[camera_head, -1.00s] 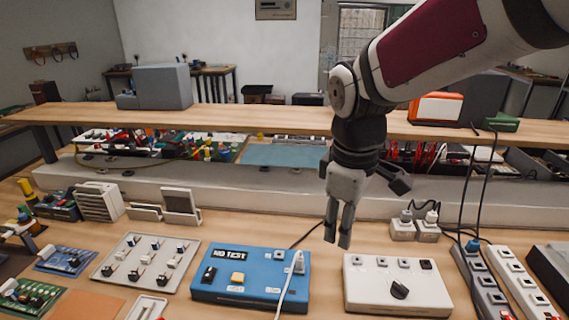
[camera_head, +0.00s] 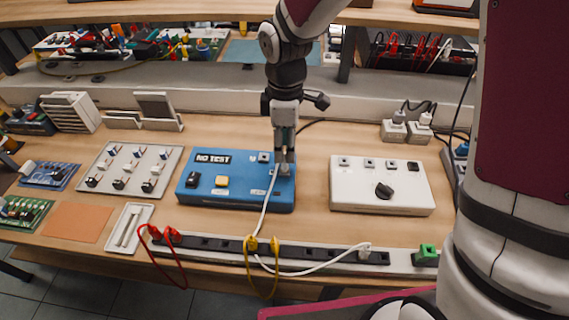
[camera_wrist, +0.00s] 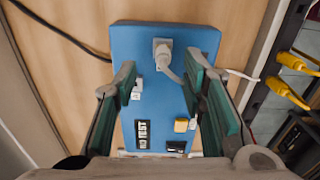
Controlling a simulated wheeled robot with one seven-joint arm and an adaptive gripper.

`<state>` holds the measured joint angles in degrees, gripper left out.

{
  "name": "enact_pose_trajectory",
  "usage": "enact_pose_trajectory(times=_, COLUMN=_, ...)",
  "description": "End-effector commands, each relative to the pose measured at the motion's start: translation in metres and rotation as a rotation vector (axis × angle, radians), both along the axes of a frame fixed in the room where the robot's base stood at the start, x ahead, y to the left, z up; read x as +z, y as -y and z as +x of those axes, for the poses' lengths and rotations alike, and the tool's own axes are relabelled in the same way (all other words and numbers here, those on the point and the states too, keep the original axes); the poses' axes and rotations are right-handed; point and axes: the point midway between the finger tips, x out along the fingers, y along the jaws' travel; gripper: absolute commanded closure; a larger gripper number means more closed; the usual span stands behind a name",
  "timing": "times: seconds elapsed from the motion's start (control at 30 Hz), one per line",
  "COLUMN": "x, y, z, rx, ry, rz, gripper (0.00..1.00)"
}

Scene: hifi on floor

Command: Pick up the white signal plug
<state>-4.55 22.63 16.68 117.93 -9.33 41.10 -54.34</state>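The white signal plug (camera_head: 284,169) is seated upright at the right end of the blue NO TEST box (camera_head: 200,192), with its white cable running down toward the front. In the wrist view the plug (camera_wrist: 163,52) sits near the box's upper edge, between and just beyond my fingertips. My gripper (camera_head: 285,155) points down above the plug. In the wrist view my gripper (camera_wrist: 161,66) is open, with a green-padded finger on either side of the plug. I cannot tell whether the fingertips are low enough to flank it. In the head view the fingers partly hide the plug.
A white box with a black knob (camera_head: 384,190) stands to the right. A black socket strip (camera_head: 310,253) with red, yellow and white leads runs along the front edge. A grey switch panel (camera_head: 130,170) lies left. Bare wood separates the two boxes.

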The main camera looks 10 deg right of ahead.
Motion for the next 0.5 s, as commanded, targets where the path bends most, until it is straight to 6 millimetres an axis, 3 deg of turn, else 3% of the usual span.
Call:
enact_pose_trajectory(times=0.17, x=-0.011, y=0.000, z=-0.001, rx=-0.001, ry=-0.002, rz=0.000, gripper=0.62)
enact_pose_trajectory(times=0.5, x=-0.054, y=-0.002, z=-0.004, rx=-0.001, ry=-0.002, rz=-0.001, gripper=0.62)
